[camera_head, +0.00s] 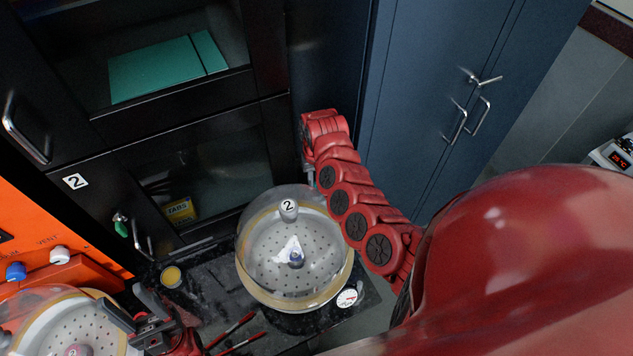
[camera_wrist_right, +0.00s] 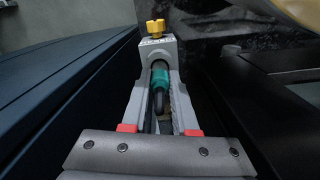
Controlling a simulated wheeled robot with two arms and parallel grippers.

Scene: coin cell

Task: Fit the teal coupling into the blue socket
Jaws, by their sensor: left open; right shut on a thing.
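In the right wrist view my right gripper (camera_wrist_right: 160,100) is shut on the teal coupling (camera_wrist_right: 161,77), a short teal cylinder with a black tail lying between its fingers. The coupling's far end meets a grey block (camera_wrist_right: 157,50) topped by a yellow knob (camera_wrist_right: 156,27); I cannot tell whether it is inside it. In the head view the right gripper is mostly hidden behind my red arm beside the blue cabinet. My left gripper (camera_head: 133,308) is open at the lower left, near a clear dome. I cannot make out a blue socket for certain.
A glass dome (camera_head: 270,215) marked 2 stands on the dark bench (camera_head: 215,295), with a dial gauge (camera_head: 347,298) beside it. A yellow cup (camera_head: 171,276) and an orange panel (camera_head: 50,240) are to the left. Dark cabinets (camera_head: 430,100) rise behind.

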